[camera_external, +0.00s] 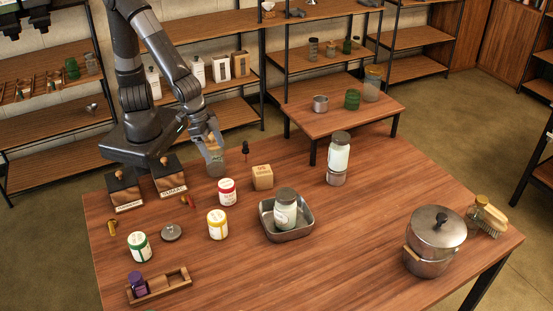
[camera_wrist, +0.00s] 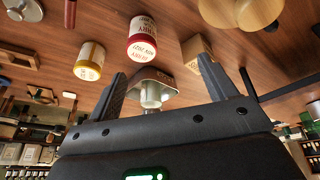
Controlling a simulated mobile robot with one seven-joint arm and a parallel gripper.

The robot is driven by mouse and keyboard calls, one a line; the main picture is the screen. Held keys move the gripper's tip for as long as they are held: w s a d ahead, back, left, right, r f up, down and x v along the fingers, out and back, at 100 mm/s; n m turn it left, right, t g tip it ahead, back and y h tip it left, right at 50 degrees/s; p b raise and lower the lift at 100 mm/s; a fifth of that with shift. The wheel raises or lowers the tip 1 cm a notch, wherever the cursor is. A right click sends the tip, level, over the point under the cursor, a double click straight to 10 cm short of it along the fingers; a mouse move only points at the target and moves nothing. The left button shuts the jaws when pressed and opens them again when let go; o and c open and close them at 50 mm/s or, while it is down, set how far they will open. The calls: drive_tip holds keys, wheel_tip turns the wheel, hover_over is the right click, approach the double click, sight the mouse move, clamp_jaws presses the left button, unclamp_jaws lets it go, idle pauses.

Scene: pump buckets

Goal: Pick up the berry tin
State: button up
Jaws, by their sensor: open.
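The likely berry tin is a small tin with a red band and white label (camera_external: 227,192), upright on the wooden table. It also shows upside down in the wrist view (camera_wrist: 142,40), beyond my fingers; its small lettering is hard to read. My gripper (camera_external: 213,143) is above the far part of the table, behind and slightly left of this tin. In the wrist view my gripper (camera_wrist: 168,88) has its two dark fingers spread apart, with nothing held between them. The tin is apart from the fingers.
A cardboard box (camera_external: 262,177) is right of the red tin, a yellow tin (camera_external: 217,225) in front, and a metal tray (camera_external: 292,232) with a jar at front right.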

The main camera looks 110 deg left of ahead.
sight(224, 183)
drive_tip(key=shift+w+d+f, duration=0.7)
drive_tip(key=shift+w+f, duration=0.2)
drive_tip(key=shift+f, duration=1.2)
drive_tip(key=shift+w+d+f, duration=0.7)
drive_tip(key=shift+w+f, duration=0.25)
drive_tip(key=shift+f, duration=1.2)
drive_tip(key=shift+w+d+f, duration=0.7)
drive_tip(key=shift+w+f, duration=0.2)
drive_tip(key=shift+f, duration=1.2)
drive_tip(key=shift+t, duration=0.3)
drive_tip(key=c, duration=1.1)
drive_tip(key=shift+r, duration=0.1)
